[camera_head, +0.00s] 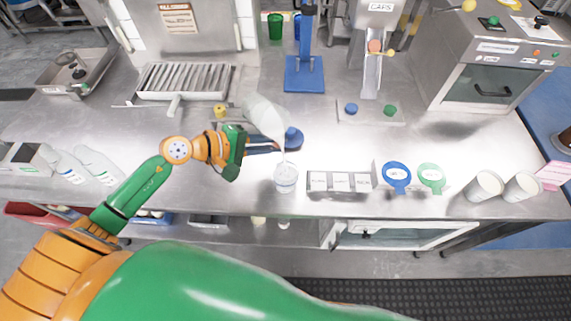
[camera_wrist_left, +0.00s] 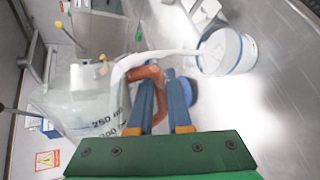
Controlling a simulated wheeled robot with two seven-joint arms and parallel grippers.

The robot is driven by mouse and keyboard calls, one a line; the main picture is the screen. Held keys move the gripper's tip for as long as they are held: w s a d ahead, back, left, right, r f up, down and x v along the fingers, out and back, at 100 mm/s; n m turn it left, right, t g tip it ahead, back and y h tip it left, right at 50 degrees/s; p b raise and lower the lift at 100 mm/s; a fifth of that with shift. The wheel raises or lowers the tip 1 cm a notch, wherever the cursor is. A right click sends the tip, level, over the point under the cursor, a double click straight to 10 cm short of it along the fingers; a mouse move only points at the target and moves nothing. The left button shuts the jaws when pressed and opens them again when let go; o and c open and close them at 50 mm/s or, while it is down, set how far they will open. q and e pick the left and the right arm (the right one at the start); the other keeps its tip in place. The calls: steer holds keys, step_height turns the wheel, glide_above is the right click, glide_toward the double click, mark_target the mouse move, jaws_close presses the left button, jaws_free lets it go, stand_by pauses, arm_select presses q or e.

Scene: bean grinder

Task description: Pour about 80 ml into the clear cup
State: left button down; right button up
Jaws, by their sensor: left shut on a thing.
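My left gripper (camera_head: 268,146) is shut on the handle of a pale, see-through jug (camera_head: 263,115), which it holds tilted above the counter. In the left wrist view the jug (camera_wrist_left: 85,98) shows volume marks such as 250, and the blue fingers (camera_wrist_left: 165,105) sit at its orange-brown handle (camera_wrist_left: 152,73). A white stream (camera_wrist_left: 165,55) runs from the jug's mouth into the clear cup (camera_head: 286,180). The cup (camera_wrist_left: 232,52) stands upright on the counter and has a blue line around it. White liquid shows in it; I cannot read the level. My right gripper is not in view.
A white three-part box (camera_head: 342,182) stands right of the cup, then a blue ring (camera_head: 397,176) and a green ring (camera_head: 431,178). Two pale cups (camera_head: 484,186) stand farther right. A blue stand (camera_head: 304,74) is behind.

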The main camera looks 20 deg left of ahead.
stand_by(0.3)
arm_select(q)
steer(key=n+h+b, duration=0.1)
steer(key=b, duration=0.2)
steer(key=d+f+n+h+b, duration=0.1)
steer(key=b, duration=0.2)
steer(key=shift+s+f+n+g, duration=0.25)
steer(key=shift+s+n+g, duration=0.05)
steer(key=shift+s+g, duration=0.1)
steer(key=r, duration=0.1)
steer(key=r+n+p, duration=0.1)
steer(key=shift+s+d+r+h, duration=0.15)
steer(key=shift+d+r+h, duration=0.05)
steer(key=shift+r+h, duration=0.15)
steer(key=shift+f, duration=0.2)
steer(key=shift+d+r+n+g+h+b, duration=0.1)
steer(key=shift+n+g+h+b, duration=0.25)
steer(key=shift+b, duration=0.3)
steer(key=shift+r, duration=0.3)
